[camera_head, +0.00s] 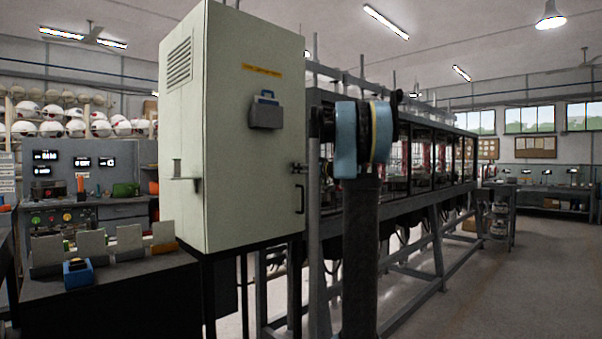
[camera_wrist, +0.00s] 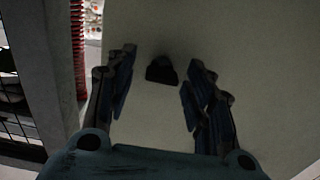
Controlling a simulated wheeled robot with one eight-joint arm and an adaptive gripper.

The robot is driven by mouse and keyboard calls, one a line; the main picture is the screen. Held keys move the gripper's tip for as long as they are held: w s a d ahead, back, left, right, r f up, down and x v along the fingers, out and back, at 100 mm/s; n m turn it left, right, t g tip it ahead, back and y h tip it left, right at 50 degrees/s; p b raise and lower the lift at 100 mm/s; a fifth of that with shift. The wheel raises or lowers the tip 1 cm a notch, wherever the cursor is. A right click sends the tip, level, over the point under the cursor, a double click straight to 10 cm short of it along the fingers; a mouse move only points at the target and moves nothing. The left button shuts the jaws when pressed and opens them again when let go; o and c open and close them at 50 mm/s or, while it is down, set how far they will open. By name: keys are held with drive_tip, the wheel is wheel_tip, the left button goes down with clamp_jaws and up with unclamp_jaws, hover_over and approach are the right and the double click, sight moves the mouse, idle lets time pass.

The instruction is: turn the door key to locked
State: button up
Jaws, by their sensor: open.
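The pale cabinet (camera_head: 256,110) stands at centre-left in the head view, with a black upright handle (camera_head: 300,198) near the right edge of its door. In the wrist view the pale door surface (camera_wrist: 265,60) fills much of the picture. A small dark piece, apparently the door key (camera_wrist: 162,71), shows on it. My gripper (camera_wrist: 162,57) is open, with one finger on each side of the dark piece. I see a gap on both sides, and no contact. The key's turned position is too dark to tell. In the head view my arm hides part of the area right of the door.
A long framed machine (camera_head: 435,160) runs back to the right of the cabinet. A dark workbench (camera_head: 130,280) with pale panels stands at the left. A grey frame post (camera_wrist: 35,65) and a red coiled part (camera_wrist: 78,45) are at the left in the wrist view. Open floor (camera_head: 530,280) lies at right.

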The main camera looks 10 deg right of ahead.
drive_tip(key=shift+c, duration=0.3)
drive_tip(key=c, duration=1)
drive_tip(key=shift+d+m, duration=0.1)
drive_tip(key=shift+m, duration=0.2)
drive_tip(key=shift+w+d+f+m, duration=0.1)
drive_tip(key=shift+m, duration=4.25)
drive_tip(key=shift+d+f+m, duration=0.1)
drive_tip(key=shift+m, duration=4.25)
drive_tip(key=shift+a, duration=0.1)
